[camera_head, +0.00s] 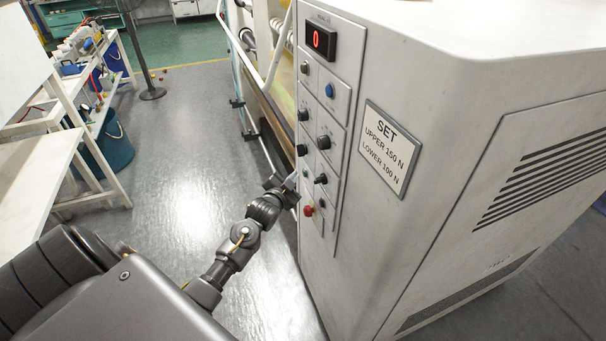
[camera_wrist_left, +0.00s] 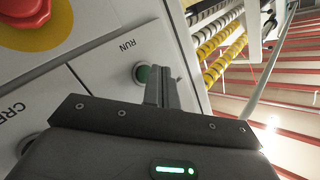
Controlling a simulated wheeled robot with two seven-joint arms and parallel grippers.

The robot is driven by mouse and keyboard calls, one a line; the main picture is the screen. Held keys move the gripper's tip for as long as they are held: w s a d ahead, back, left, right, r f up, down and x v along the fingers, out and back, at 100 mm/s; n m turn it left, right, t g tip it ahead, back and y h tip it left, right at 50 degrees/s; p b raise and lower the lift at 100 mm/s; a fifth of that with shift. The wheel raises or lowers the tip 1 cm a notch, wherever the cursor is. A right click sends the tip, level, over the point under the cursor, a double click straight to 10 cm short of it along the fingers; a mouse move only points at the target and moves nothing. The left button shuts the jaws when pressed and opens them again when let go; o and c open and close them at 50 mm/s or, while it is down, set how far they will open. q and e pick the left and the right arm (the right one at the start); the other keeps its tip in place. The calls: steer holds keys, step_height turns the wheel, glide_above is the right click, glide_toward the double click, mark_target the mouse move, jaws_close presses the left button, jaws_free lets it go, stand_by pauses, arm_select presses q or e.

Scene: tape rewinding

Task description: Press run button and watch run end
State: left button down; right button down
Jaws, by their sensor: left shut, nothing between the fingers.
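The green run button (camera_wrist_left: 142,74) sits in a light ring below the upside-down label RUN in the left wrist view. In the head view a small green spot (camera_head: 306,173) shows on the machine's control panel (camera_head: 336,95). My left gripper (camera_head: 291,181) is at the lower left edge of the panel, its fingers shut and empty. In the left wrist view the fingertips (camera_wrist_left: 157,72) overlap the right side of the button; I cannot tell whether they touch it. The red display (camera_head: 322,39) reads 0. My right gripper is out of view.
A red emergency button (camera_head: 308,210) sits low on the panel, near my gripper. Several black knobs and a blue button (camera_head: 329,90) are above. A sign (camera_head: 386,147) reads SET, UPPER 150 N, LOWER 100 N. A white bench (camera_head: 40,180) stands left; grey floor between is clear.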

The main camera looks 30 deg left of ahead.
arm_select(q)
steer(key=shift+w+d, duration=0.15)
steer(key=shift+w, duration=0.1)
steer(key=shift+w+d, duration=0.25)
steer(key=shift+w, duration=0.05)
stand_by(0.7)
stand_by(0.3)
steer(key=shift+s+a+p, duration=0.45)
steer(key=shift+s, duration=0.2)
steer(key=s+a+p, duration=0.1)
steer(key=s, duration=0.1)
steer(key=s+a+p, duration=0.1)
steer(key=s+a, duration=0.1)
stand_by(0.4)
stand_by(0.7)
